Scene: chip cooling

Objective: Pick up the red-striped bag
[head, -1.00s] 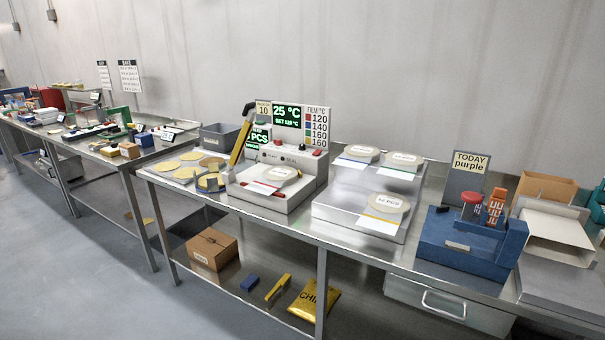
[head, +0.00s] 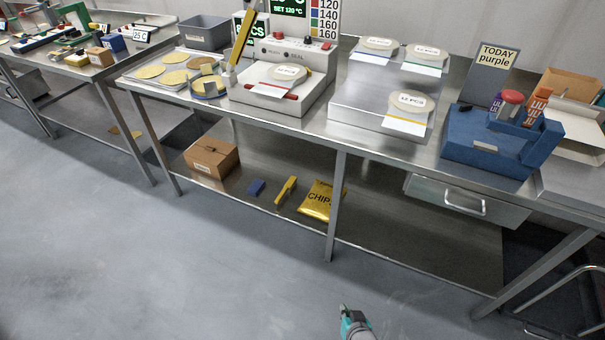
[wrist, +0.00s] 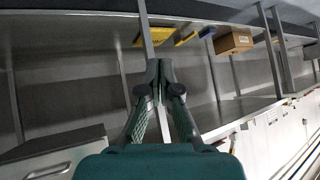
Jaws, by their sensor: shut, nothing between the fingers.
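A pale bag with a round tan middle and a white label (head: 284,72) lies on the white sealing machine (head: 262,104) on the table. A red strip (head: 291,97) shows at its near end; I cannot tell whether all of it belongs to the bag or the machine. My gripper (head: 342,309) is low in front of the table, over the floor, well apart from the bag. In the wrist view my gripper (wrist: 160,66) is shut and empty, facing the lower shelf. The bag is not visible in that view.
Bags with blue (head: 369,59), green (head: 424,69) and yellow (head: 402,125) stripes lie on a stepped metal stand (head: 350,103). A blue holder (head: 475,142) stands to the right. The lower shelf holds a cardboard box (head: 211,158) and a yellow chips bag (head: 321,202). A table leg (head: 335,205) stands ahead; the front floor is clear.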

